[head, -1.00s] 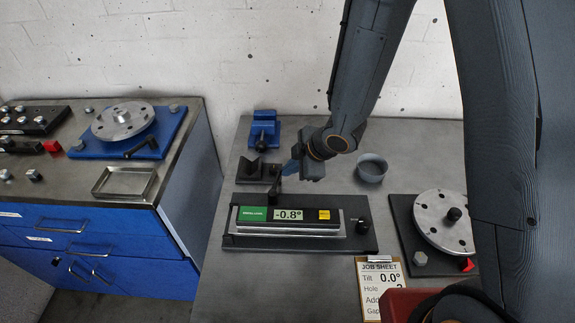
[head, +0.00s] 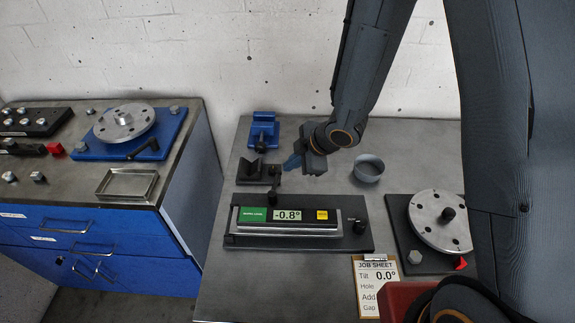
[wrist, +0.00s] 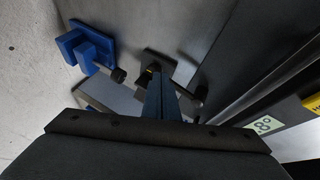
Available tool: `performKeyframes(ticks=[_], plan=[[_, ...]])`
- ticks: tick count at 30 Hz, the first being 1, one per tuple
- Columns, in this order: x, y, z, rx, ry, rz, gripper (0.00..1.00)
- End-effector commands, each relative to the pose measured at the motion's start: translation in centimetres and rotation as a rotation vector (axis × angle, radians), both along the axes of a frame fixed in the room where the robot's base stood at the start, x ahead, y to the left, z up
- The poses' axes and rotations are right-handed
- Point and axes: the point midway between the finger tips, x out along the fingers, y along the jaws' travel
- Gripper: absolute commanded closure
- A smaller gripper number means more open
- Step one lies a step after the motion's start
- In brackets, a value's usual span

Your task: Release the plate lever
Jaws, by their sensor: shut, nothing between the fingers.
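A long black tilt plate base (head: 350,243) lies on the near bench and carries a digital level (head: 288,214) reading -0.8°. A small dark upright lever with a knob (head: 275,184) stands at the base's back edge. A second black knob (head: 359,226) sits at its right end. I cannot tell for sure which is the plate lever. My gripper (head: 292,163) is shut and empty, above the bench just behind and right of the upright lever. In the wrist view the closed fingers (wrist: 160,97) point down toward dark fittings, with a dark knob (wrist: 197,97) just beside them.
A blue clamp block (head: 263,128) and a dark V-block (head: 249,169) stand behind. A grey cup (head: 369,168) is right of my gripper. A rotor disc (head: 440,219), job sheet (head: 375,285) and red box (head: 400,300) lie to the right. Another bench (head: 125,197) stands left.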

Motion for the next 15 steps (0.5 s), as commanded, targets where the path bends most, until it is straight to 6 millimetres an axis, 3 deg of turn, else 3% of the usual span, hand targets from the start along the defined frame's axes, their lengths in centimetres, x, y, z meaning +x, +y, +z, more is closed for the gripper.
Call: performKeyframes(ticks=[15], plan=[[1.1,-2.6,5.2,0.000,-0.004,0.006,1.00]])
